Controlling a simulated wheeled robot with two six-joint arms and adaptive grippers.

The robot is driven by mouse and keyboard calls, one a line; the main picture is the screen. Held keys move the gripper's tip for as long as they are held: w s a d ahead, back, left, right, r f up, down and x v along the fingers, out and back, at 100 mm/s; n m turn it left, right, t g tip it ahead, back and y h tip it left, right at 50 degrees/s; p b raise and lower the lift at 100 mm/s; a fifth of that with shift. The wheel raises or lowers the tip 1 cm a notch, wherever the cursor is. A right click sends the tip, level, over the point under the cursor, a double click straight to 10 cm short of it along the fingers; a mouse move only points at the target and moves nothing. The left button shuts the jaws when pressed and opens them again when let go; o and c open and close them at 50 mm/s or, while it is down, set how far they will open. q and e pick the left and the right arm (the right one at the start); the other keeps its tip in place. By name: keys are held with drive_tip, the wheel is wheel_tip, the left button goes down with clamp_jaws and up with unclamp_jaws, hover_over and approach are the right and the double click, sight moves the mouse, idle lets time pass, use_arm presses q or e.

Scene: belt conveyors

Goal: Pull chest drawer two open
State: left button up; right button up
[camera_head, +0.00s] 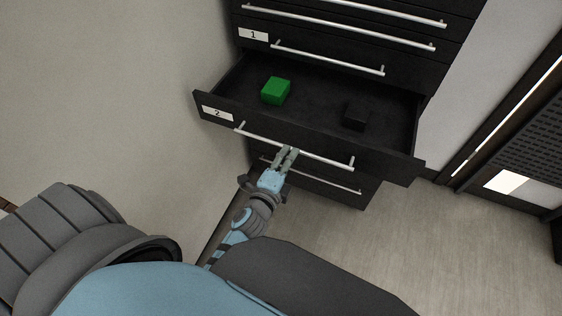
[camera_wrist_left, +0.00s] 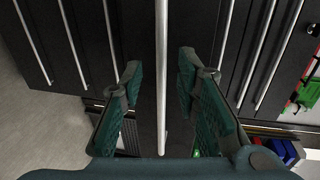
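The black chest's drawer two (camera_head: 300,135), labelled "2", is pulled well out, its inside showing. Its silver bar handle (camera_head: 325,160) runs along the front. My left gripper (camera_head: 288,153) is at the middle of this handle. In the left wrist view the two fingers (camera_wrist_left: 158,78) stand apart on either side of a silver bar (camera_wrist_left: 162,40), with gaps visible, so the gripper is open around it. A green cube (camera_head: 276,91) lies in the drawer's left part and a black cube (camera_head: 356,116) in its right part. My right gripper is not in view.
Drawer one (camera_head: 330,55) above is shut. A lower drawer's handle (camera_head: 335,186) shows under the open drawer. Bare floor (camera_head: 440,240) lies to the right. A plain wall (camera_head: 110,90) is at the left, and a dark perforated panel (camera_head: 525,130) at the far right.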

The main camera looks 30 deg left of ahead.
use_arm(q)
drive_tip(key=v, duration=0.7)
drive_tip(key=shift+s, duration=0.2)
drive_tip(key=shift+w+r, duration=0.1)
